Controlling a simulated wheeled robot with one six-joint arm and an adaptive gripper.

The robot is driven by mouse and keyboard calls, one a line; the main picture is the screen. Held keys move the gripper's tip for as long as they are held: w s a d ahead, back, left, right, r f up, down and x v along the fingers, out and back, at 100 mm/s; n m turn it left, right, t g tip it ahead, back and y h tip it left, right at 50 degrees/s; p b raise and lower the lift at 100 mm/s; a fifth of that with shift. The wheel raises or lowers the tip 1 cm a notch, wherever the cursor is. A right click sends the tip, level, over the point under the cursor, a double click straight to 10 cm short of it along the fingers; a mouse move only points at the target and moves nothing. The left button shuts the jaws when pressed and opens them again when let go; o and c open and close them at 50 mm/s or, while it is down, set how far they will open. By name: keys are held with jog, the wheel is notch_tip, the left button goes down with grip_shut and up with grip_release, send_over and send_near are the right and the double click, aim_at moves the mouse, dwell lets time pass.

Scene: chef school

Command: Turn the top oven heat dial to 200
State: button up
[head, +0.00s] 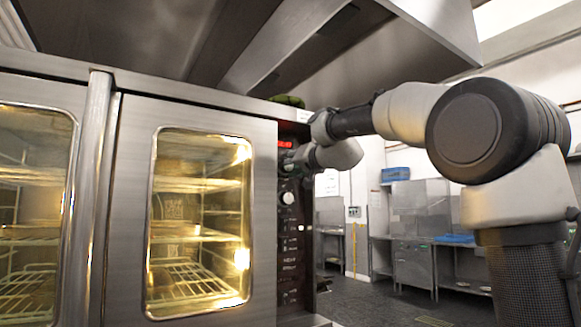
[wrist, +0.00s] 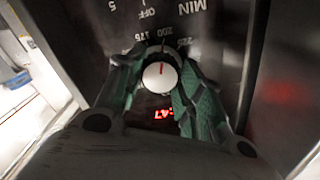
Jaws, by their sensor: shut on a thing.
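The top heat dial (wrist: 160,78) is a round white knob with a red mark on its face, on the dark oven control panel (wrist: 215,25). In the wrist view the mark points up the picture, close to the printed 200, which lies between 175 and 225. My gripper (wrist: 160,80) is shut on the dial, with one green finger on each side of it. In the head view my gripper (head: 287,162) reaches the upper panel from the right, just below the red display, and the top dial is mostly hidden behind it.
A second pale dial (head: 287,198) sits lower on the panel, with small switches beneath. The red display (head: 285,144) is above my gripper. The closed, lit oven door (head: 265,230) stands left of the panel. Open floor (head: 375,305) and steel counters lie to the right.

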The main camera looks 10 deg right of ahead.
dwell(0.5)
jog(key=o, duration=1)
jog(key=v, duration=1.2)
